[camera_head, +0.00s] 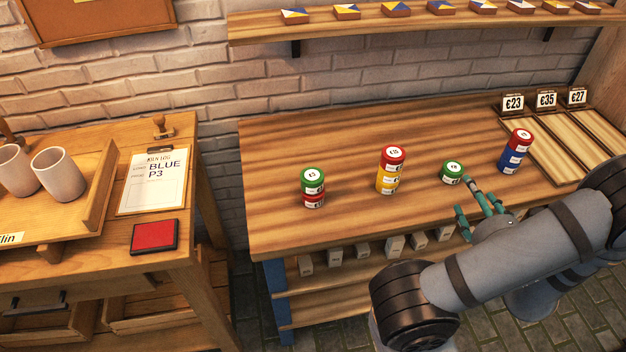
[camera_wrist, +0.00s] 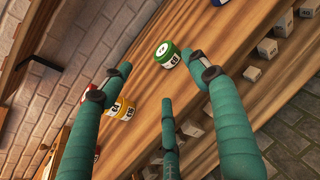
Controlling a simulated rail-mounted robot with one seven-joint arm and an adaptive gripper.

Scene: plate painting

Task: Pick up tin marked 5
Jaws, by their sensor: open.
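Several small round tins with white number labels stand on the wooden table. A lone green tin (camera_head: 452,173) stands right of the middle. A green tin (camera_head: 312,180) sits on a red one (camera_head: 313,200) at the left. A red tin (camera_head: 392,158) tops yellow tins (camera_head: 388,180), and another red tin (camera_head: 520,139) tops blue tins (camera_head: 513,159). I cannot read for sure which is marked 5. My gripper (camera_head: 478,199) is open and empty, in front and right of the lone green tin. In the wrist view this green tin (camera_wrist: 167,56) shows beyond the fingertips (camera_wrist: 158,76).
Price cards (camera_head: 546,99) and wooden trays (camera_head: 570,145) are at the right end. A shelf (camera_head: 340,28) with patterned tiles runs above. A side table at left holds cups (camera_head: 60,174), a clipboard (camera_head: 153,182) and a red pad (camera_head: 154,236). Small blocks (camera_head: 362,250) stand below the tabletop.

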